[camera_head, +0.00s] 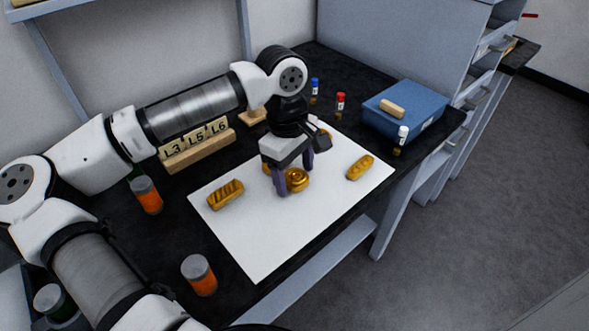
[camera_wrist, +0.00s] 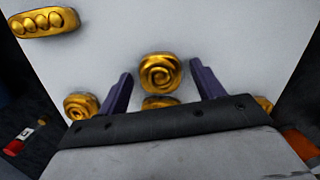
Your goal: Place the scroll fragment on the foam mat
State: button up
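A gold fragment with a spiral scroll (camera_head: 297,181) lies on a white sheet (camera_head: 255,245). It also shows in the wrist view (camera_wrist: 160,72), in line with the gap between the fingertips. My gripper (camera_head: 295,172) is open, its purple fingers pointing down close to the scroll; I see nothing held. In the wrist view, a smaller spiral piece (camera_wrist: 80,106) lies at the left, and another gold piece (camera_wrist: 158,102) is partly hidden by the gripper body. I cannot tell whether the white sheet or the blue block (camera_head: 425,100) is the foam mat.
A ribbed gold bar (camera_head: 225,194) and a beaded gold bar (camera_head: 360,167) lie on the sheet. Orange jars (camera_head: 146,195) (camera_head: 199,275) stand at left and front. A wooden block with letter tiles (camera_head: 197,150) is behind. Small vials (camera_head: 340,104) (camera_head: 401,140) stand at the back and right.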

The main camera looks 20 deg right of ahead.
aim_at(288, 171)
notch_tip(288, 171, up, 12)
jog(key=w+b, duration=0.1)
jog(key=shift+w+a+r, duration=0.15)
jog(key=shift+a, duration=0.25)
dwell(0.6)
